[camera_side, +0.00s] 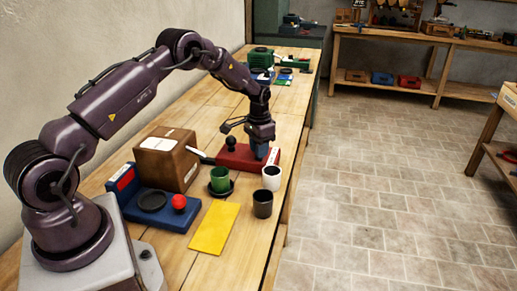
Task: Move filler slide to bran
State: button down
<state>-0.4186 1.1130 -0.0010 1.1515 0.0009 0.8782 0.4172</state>
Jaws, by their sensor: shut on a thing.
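A red base (236,158) lies on the wooden bench, with a small black knob (231,145) standing up from it and a white label strip (274,157) at its right end. My gripper (261,142) points down over the right part of this base. It is shut on a small blue piece (262,152), which seems to be the filler slide. The fingers partly cover the blue piece. The lettering on the strip is too small to read, so I cannot tell which position is bran.
A white cup (271,178), a dark cup (262,204) and a green cup (219,180) stand in front of the base. A brown box (166,161), a blue scale-like device (160,208) with a red knob and a yellow sheet (214,228) are nearby. Green machinery (278,60) stands farther back.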

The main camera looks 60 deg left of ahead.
jog(key=shift+w+a, duration=2.05)
jog(key=c, duration=0.9)
grip_release()
notch_tip(320, 180, up, 13)
